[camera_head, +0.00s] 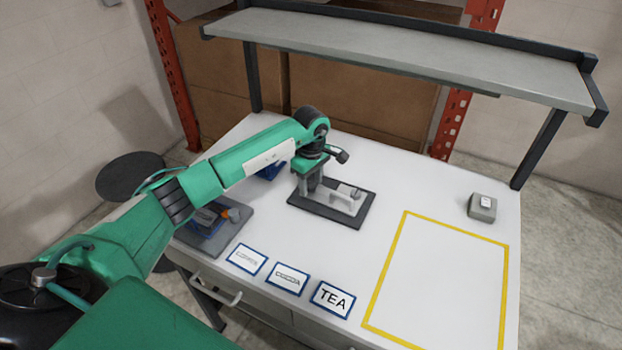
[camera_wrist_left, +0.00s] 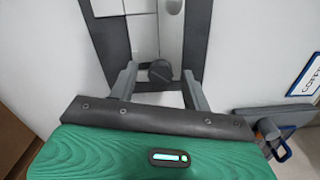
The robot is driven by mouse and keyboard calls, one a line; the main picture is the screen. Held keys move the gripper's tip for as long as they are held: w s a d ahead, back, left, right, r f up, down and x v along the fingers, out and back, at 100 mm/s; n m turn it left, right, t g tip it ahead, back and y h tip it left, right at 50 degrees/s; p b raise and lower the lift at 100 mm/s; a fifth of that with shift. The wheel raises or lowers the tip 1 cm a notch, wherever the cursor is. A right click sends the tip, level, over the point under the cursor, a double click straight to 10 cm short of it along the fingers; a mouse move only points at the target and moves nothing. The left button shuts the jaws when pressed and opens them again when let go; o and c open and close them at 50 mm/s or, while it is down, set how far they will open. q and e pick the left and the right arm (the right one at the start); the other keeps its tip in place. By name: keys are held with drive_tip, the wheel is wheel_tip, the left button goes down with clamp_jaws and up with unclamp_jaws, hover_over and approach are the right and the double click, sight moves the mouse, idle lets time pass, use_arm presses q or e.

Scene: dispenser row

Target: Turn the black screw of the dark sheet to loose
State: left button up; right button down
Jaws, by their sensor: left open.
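The dark sheet (camera_head: 352,219) lies on the white table with a pale grey dispenser body (camera_head: 338,203) on it. The sheet's edge also shows in the left wrist view (camera_wrist_left: 198,40). In that view the black screw (camera_wrist_left: 159,71), a round dark knob, sits between the fingertips of my left gripper (camera_wrist_left: 159,78). The fingers are open, one on each side of the screw, with gaps visible. In the head view my left gripper (camera_head: 312,188) points down over the sheet's left end and hides the screw. My right gripper is in neither view.
Left of the sheet, a grey plate (camera_head: 238,226) carries a blue device with an orange knob (camera_head: 233,214). Several label cards, one reading TEA (camera_head: 333,299), lie along the front. A yellow outline (camera_head: 390,264) and a grey box (camera_head: 482,207) are right. A shelf (camera_head: 400,55) spans the back.

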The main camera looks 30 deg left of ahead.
use_arm(q)
drive_tip(key=shift+c, duration=0.2)
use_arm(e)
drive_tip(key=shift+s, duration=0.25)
use_arm(q)
drive_tip(key=c, duration=1)
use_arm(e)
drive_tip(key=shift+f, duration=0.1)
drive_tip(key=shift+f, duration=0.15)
use_arm(q)
drive_tip(key=n+b, duration=0.3)
drive_tip(key=shift+f, duration=0.15)
drive_tip(key=n+b, duration=0.1)
drive_tip(key=n, duration=0.1)
drive_tip(key=shift+n, duration=0.3)
drive_tip(key=shift+n+b, duration=0.65)
drive_tip(key=shift+n, duration=0.55)
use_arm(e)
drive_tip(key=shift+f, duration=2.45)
